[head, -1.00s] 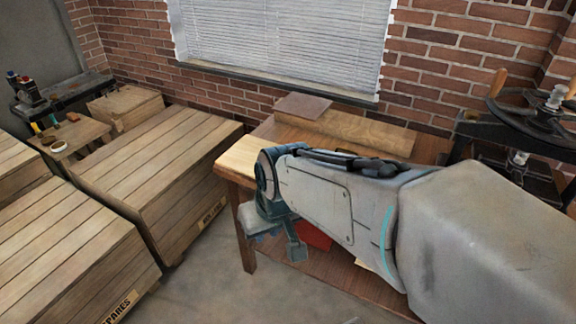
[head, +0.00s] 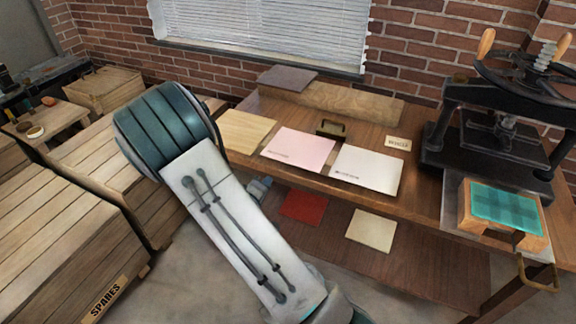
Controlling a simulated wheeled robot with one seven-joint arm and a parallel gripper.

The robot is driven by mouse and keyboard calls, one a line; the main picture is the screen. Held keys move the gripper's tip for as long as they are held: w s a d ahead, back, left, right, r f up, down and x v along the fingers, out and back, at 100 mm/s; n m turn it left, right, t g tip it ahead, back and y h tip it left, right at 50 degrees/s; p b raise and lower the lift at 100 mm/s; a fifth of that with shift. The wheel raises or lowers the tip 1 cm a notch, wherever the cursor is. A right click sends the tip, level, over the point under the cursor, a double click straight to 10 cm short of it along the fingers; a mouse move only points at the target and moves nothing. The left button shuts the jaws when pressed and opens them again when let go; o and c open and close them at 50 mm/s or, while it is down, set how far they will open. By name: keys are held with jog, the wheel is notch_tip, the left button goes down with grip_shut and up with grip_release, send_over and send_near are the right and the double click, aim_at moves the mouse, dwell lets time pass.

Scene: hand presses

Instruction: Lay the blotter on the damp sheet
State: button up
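A pink sheet (head: 300,149) and a white sheet (head: 367,169), each with small print near its lower left, lie flat and side by side on the wooden bench. A pale tan sheet or board (head: 247,131) lies left of the pink one. I cannot tell which is the blotter or which is damp. A red sheet (head: 302,207) and a cream sheet (head: 371,231) lie on the lower shelf. My arm reaches up at the left front of the bench. A small blue-grey part of its end (head: 259,187) shows beside the bench's front edge; the fingers are hidden.
A black hand press (head: 492,135) stands at the bench's right. A wooden block with a teal checked top (head: 504,206) sits before it. Crates (head: 95,230) stand left.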

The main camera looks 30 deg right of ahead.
aim_at(288, 157)
jog(key=w+d+n+t+h+b, duration=0.1)
jog(key=w+d+h, duration=0.3)
jog(key=d, duration=0.6)
jog(key=shift+w+r+n+b, duration=0.25)
jog(key=shift+r+n+b, duration=0.15)
jog(key=shift+n, duration=0.4)
grip_shut()
notch_tip(288, 157, up, 3)
jog(key=p, duration=0.2)
jog(key=shift+a+r+p, duration=0.1)
jog(key=shift+r+p, duration=0.05)
jog(key=shift+p, duration=0.25)
